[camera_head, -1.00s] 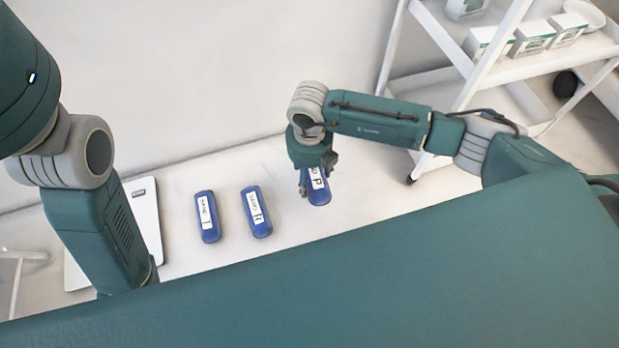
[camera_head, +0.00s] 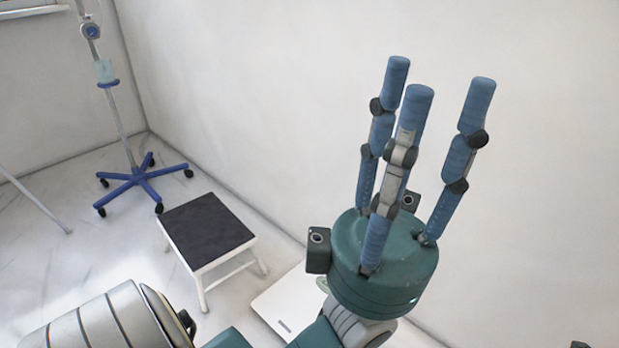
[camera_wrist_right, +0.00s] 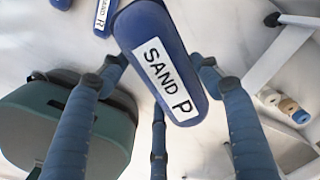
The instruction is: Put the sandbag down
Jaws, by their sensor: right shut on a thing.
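The sandbag (camera_wrist_right: 160,58) is blue with a white label reading "SAND P". It shows in the right wrist view, at the upper middle. My right gripper (camera_wrist_right: 158,85) is shut on it, with blue fingers on both sides and one below. How high the sandbag is above the surface beneath, I cannot tell. A second blue sandbag (camera_wrist_right: 104,16) with an "R" label lies at the top left of that view, and a third (camera_wrist_right: 61,3) shows at the edge. My left gripper (camera_head: 435,82) is open and empty in the head view, fingers pointing up.
A step stool (camera_head: 208,228) with a black top stands left of centre. A drip stand (camera_head: 137,177) with a blue wheeled base is behind it. A white flat panel (camera_head: 290,302) lies by the wall. A white trolley frame (camera_wrist_right: 285,50) stands at right in the wrist view, with rolls (camera_wrist_right: 287,105).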

